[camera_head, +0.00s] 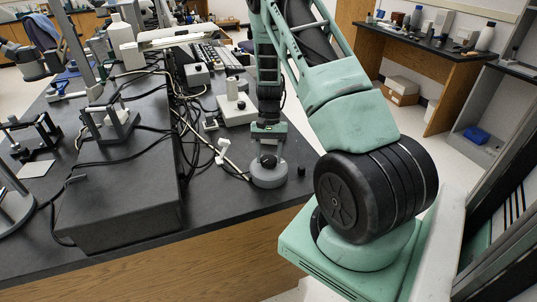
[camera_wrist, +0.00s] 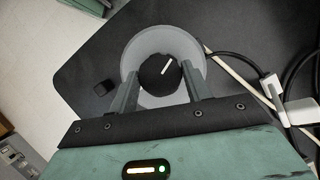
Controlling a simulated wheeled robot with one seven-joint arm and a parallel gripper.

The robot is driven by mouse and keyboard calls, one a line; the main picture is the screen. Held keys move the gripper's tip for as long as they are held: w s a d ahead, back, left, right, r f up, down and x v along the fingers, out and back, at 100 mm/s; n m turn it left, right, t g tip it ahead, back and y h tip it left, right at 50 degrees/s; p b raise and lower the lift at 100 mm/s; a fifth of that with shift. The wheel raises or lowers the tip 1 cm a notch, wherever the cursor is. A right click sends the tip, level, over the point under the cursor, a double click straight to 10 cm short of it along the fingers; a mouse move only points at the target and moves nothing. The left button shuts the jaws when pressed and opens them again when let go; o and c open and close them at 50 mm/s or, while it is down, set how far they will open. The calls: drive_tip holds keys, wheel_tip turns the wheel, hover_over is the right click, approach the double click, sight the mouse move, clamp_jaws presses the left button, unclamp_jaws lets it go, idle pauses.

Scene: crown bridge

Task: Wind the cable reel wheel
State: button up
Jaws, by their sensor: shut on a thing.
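The cable reel wheel appears as a light grey round base (camera_head: 270,180) with a black knob on top, near the right edge of the dark bench. In the wrist view the grey base (camera_wrist: 150,42) surrounds the black knob (camera_wrist: 157,78), which bears a white line tilted up to the right. My gripper (camera_head: 268,158) points down onto the knob from above. In the wrist view my gripper (camera_wrist: 160,68) has one finger on each side of the knob, shut on it. The fingers hide part of the base. No cable is visible wound on it.
A small black block (camera_head: 301,170) stands to the right of the base. A grey-white device (camera_head: 237,107) sits behind it. White and black cables (camera_head: 222,150) run to its left beside a large dark box (camera_head: 120,175). The bench edge is close on the right.

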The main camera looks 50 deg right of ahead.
drive_tip(key=shift+m, duration=0.6)
drive_tip(key=o, duration=1)
drive_tip(key=shift+c, duration=0.2)
drive_tip(key=b+v, duration=0.1)
drive_tip(key=v, duration=1.6)
drive_tip(key=shift+s+d+r+b, duration=0.2)
drive_tip(key=shift+s+r+b, duration=0.05)
drive_tip(key=shift+r+b, duration=0.05)
